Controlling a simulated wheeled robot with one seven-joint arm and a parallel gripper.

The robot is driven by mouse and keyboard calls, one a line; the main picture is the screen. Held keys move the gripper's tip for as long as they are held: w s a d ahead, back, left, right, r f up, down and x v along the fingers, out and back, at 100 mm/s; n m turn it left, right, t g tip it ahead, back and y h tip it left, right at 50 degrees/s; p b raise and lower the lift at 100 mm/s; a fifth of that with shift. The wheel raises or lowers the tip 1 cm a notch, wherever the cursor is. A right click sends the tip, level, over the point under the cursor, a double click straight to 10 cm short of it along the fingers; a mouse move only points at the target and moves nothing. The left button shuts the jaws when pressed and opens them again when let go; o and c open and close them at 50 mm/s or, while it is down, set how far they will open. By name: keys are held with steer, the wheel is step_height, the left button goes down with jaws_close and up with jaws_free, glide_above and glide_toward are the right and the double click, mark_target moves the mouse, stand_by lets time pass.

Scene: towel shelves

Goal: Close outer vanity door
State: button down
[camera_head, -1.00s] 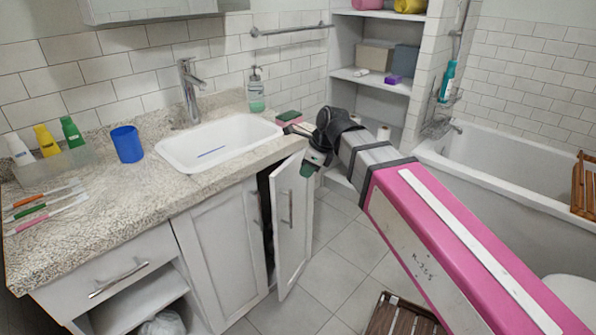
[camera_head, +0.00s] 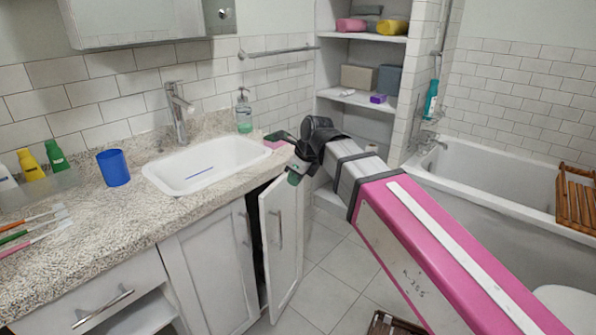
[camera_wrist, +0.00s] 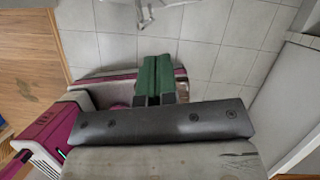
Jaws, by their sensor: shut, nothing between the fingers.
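The outer vanity door (camera_head: 284,255) is white with a vertical metal handle and stands ajar at the right end of the vanity. A dark gap shows between it and the inner vanity door (camera_head: 205,270), which looks closed. My gripper (camera_head: 293,179) points down at the upper free edge of the outer door, just below counter height. Its green fingers overlap the door's edge in the head view; I cannot tell whether they touch it. In the wrist view the green fingers (camera_wrist: 153,78) are together and empty above the floor.
The granite counter (camera_head: 130,215) holds a sink (camera_head: 205,165), blue cup (camera_head: 114,168) and soap bottle (camera_head: 243,112). A bathtub (camera_head: 470,200) is at right, with open shelves (camera_head: 350,95) behind. Floor tiles (camera_head: 335,270) right of the door look clear; a wooden item (camera_head: 390,324) lies nearer.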

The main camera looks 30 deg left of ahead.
steer(key=x, duration=0.4)
glide_above(274, 196)
steer(key=d, duration=0.2)
steer(key=shift+s+f, duration=0.1)
steer(key=shift+f, duration=0.05)
